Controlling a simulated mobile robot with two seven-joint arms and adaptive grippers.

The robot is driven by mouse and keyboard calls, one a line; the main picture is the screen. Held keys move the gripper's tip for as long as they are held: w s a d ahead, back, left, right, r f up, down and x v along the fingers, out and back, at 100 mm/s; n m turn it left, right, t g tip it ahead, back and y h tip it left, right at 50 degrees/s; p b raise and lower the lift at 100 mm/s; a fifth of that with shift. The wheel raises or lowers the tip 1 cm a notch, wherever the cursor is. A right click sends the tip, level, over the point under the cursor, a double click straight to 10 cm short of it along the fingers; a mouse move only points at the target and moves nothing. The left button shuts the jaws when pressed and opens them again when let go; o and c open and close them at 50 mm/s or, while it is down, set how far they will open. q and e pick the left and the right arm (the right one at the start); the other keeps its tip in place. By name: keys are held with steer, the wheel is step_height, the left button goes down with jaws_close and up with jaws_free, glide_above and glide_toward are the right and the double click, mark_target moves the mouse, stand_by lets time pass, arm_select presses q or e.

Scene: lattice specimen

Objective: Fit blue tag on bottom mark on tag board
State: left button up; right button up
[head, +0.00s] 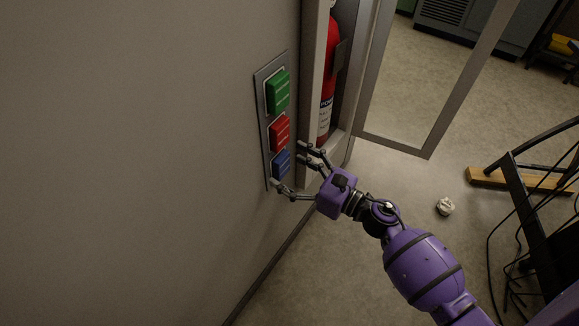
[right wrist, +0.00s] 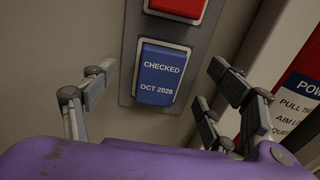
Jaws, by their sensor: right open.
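The blue tag (head: 281,163) sits at the bottom of the grey tag board (head: 262,130) on the wall, below the red tag (head: 280,132) and green tag (head: 278,92). In the right wrist view the blue tag (right wrist: 160,82) reads "CHECKED OCT 2026", and a white outline shows along its top and right edges. My right gripper (head: 287,168) is open, with its fingers spread on either side of the blue tag. In the right wrist view the fingers look apart from it. The bottom mark is mostly hidden behind the tag. My left gripper is not in view.
A red fire extinguisher (head: 328,75) stands in an open cabinet just right of the board; the cabinet's frame (head: 309,85) is close to my right fingers. Its glazed door (head: 427,150) is swung open to the right. The wall left of the board is bare.

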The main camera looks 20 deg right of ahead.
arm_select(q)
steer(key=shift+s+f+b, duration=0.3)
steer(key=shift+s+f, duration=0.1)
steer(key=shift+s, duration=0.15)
arm_select(e)
steer(key=v, duration=0.4)
steer(key=shift+s+d, duration=0.2)
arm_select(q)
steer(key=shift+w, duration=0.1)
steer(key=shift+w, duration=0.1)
arm_select(e)
steer(key=v, duration=1.2)
